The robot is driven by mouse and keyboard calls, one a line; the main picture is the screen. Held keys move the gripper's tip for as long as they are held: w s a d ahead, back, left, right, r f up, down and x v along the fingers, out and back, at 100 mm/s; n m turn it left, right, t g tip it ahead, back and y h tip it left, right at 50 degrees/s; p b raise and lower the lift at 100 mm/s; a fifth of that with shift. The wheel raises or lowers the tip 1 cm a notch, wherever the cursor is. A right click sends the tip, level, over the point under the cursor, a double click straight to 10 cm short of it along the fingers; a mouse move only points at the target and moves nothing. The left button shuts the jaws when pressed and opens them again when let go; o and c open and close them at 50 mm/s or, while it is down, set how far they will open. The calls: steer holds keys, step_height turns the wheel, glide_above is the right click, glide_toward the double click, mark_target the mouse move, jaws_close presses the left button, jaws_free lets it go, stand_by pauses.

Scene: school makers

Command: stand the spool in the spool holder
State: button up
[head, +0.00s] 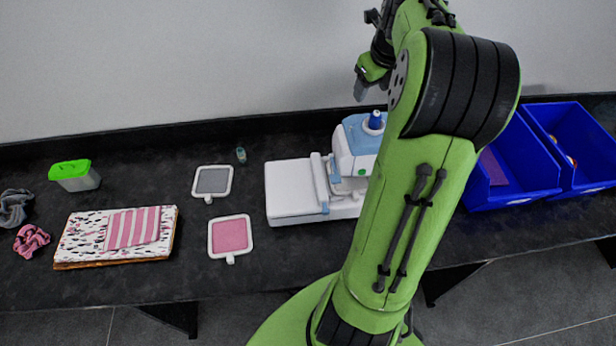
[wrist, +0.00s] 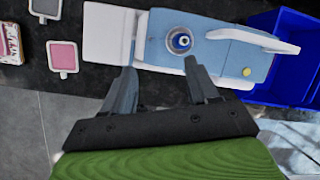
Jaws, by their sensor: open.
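A blue spool (head: 376,119) stands upright on top of the white and blue sewing machine (head: 295,190). In the wrist view the spool (wrist: 182,40) is seen from above, with a round grey holder (wrist: 170,52) around its base. The spool appears to sit in the holder; its lower end is hidden. My gripper (head: 363,86) is raised above and behind the machine in the head view. In the wrist view my gripper (wrist: 161,78) has its fingers spread, with nothing between them, apart from the spool.
Two blue bins (head: 532,190) stand at the right. Two framed pads, grey (head: 212,181) and pink (head: 230,236), lie left of the machine.

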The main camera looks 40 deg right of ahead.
steer(key=s+a+r+n, duration=0.1)
steer(key=a+r+n, duration=0.1)
steer(key=a+n, duration=0.8)
steer(key=s+a+r+n, duration=0.1)
steer(key=a+r+n, duration=0.1)
steer(key=a+n, duration=0.7)
steer(key=s+a+f+n+t+y, duration=0.1)
steer(key=s+a+f+n+y, duration=0.1)
steer(key=s+a+n, duration=1)
steer(key=a+f+n, duration=0.1)
steer(key=a+n, duration=0.1)
steer(key=n, duration=0.5)
steer(key=shift+s+a+f+t, duration=0.2)
steer(key=shift+s+f+t, duration=0.1)
steer(key=shift+s+t, duration=0.1)
